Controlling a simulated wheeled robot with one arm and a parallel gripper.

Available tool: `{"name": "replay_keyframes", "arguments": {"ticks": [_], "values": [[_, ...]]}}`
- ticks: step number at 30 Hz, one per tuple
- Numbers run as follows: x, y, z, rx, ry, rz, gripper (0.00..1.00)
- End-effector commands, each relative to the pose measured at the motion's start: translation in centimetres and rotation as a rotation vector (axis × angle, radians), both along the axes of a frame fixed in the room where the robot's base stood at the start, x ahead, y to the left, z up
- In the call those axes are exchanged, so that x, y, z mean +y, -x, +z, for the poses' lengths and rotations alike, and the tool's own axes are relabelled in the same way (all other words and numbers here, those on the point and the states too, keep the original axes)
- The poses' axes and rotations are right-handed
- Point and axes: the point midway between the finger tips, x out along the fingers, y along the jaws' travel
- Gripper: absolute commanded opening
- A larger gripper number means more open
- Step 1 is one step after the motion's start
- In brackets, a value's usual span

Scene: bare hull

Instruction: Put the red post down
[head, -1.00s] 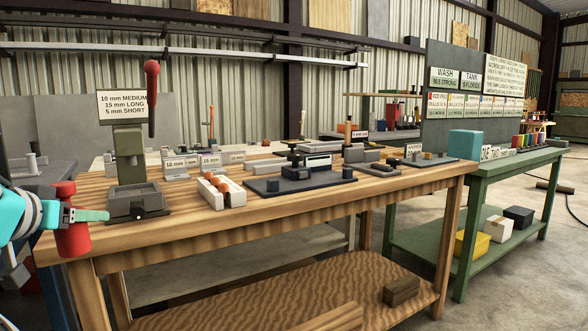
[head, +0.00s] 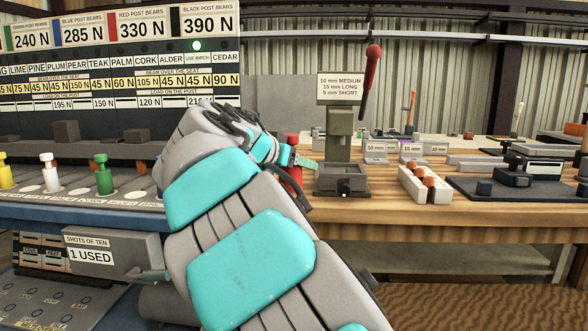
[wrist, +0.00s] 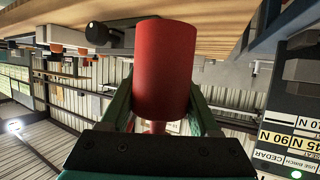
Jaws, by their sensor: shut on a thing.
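My gripper (head: 291,160) is shut on the red post (head: 293,146), which stands roughly upright in the head view at the left end of the wooden bench. My arm hides part of the post and gripper. In the wrist view the red post (wrist: 163,70) fills the middle between the two green fingers of my gripper (wrist: 163,105). A yellow post (head: 5,172), a white post (head: 49,173) and a green post (head: 104,175) stand on the blue bench (head: 60,212) at left. Pale round spots (head: 79,191) show between them.
A press with a red-knobbed lever (head: 338,140) stands just right of the post on the wooden bench (head: 430,215). A board of newton figures (head: 120,70) rises behind the blue bench. A grey "1 used" box (head: 110,257) hangs below the blue bench's front.

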Motion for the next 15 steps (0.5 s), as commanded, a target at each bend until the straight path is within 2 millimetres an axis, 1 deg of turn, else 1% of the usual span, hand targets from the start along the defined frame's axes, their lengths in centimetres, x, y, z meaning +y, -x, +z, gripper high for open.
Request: {"name": "replay_keyframes", "arguments": {"ticks": [1,6,15], "values": [[0.2,-0.8,0.2,-0.002,0.001,0.001,0.0],[0.6,-3.1,-0.1,-0.003,0.001,0.002,0.0],[1.3,-6.5,-0.4,-0.001,0.0,0.0,0.0]]}}
